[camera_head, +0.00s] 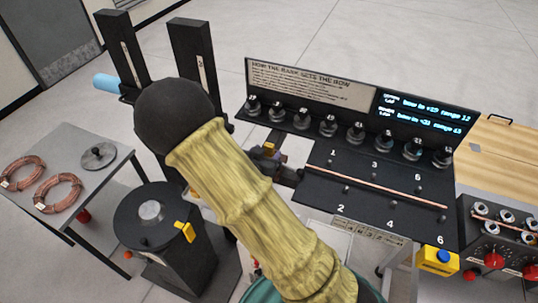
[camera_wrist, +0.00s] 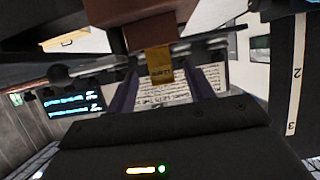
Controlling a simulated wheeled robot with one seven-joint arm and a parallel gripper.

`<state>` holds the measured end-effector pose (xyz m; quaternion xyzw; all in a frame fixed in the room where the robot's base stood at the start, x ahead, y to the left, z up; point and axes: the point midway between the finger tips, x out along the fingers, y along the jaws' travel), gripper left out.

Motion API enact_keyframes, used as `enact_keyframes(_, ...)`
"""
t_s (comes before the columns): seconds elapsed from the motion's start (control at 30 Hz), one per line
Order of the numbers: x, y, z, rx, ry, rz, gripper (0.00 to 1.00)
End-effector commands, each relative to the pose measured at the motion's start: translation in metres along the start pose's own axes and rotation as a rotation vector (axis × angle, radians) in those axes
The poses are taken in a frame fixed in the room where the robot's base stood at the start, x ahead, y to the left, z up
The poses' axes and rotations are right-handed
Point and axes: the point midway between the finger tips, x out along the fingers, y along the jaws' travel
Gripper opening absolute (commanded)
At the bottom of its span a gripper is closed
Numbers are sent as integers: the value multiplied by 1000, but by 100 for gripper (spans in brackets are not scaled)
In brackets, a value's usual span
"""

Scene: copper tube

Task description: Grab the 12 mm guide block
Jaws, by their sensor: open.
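A small brass-coloured block (camera_wrist: 160,66) with a dark label shows in the wrist view; the label looks like "12 mm" but is blurred. It sits just below a larger brown block (camera_wrist: 146,28). My gripper (camera_wrist: 163,80) is open, with one dark finger on each side of the brass block. I cannot tell whether the fingers touch it. In the head view a small brass-coloured piece (camera_head: 269,147) shows beside my arm, left of the black board; my arm hides much of the area around it.
The black board (camera_head: 330,205) has numbered pegs and a copper tube (camera_head: 375,186) along it. A grey table (camera_head: 110,190) at left holds copper coils (camera_head: 57,193). Two dark uprights (camera_head: 193,60) stand behind my arm.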

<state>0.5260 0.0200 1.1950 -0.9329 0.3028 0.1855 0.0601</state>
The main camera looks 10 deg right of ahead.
Motion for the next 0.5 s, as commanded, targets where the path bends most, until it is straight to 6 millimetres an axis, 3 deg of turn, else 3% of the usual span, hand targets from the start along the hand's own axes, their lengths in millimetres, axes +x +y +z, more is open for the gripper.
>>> enact_keyframes(0.17,6,0,1,1,1,1,53)
enact_keyframes(0.5,50,-1,0,2,1,2,53)
